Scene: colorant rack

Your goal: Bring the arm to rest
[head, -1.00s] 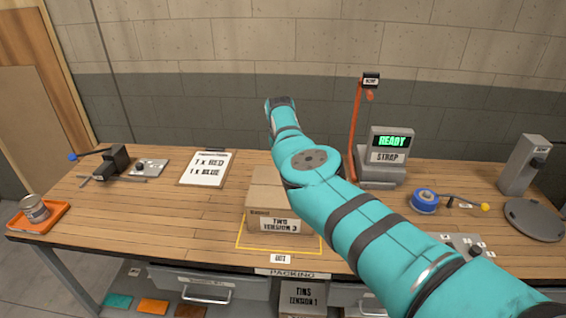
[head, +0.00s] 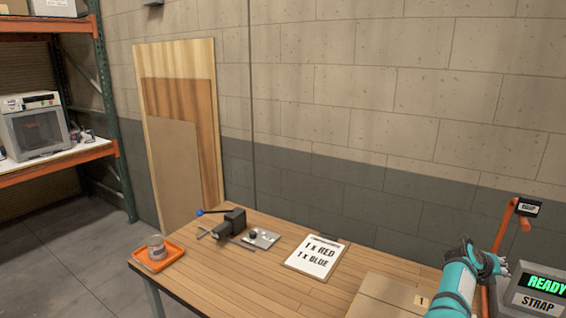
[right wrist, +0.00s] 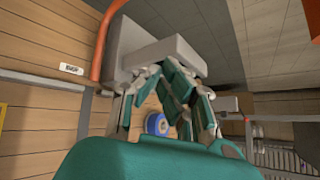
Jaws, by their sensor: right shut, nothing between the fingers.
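My right arm shows at the lower right of the head view, with its teal right gripper (head: 495,265) near the strapping station's orange post. In the right wrist view the same gripper (right wrist: 172,78) has its teal fingers drawn together with nothing held between them. A blue tape roll (right wrist: 157,124) shows past the fingers, on the bench. My left gripper is in neither view.
The wooden bench (head: 240,275) carries a clipboard (head: 316,257), a cardboard box (head: 385,296), a black clamp (head: 230,222) and an orange tray (head: 158,257) with a tin. The READY display (head: 546,285) and orange post (head: 505,235) stand close to my right gripper.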

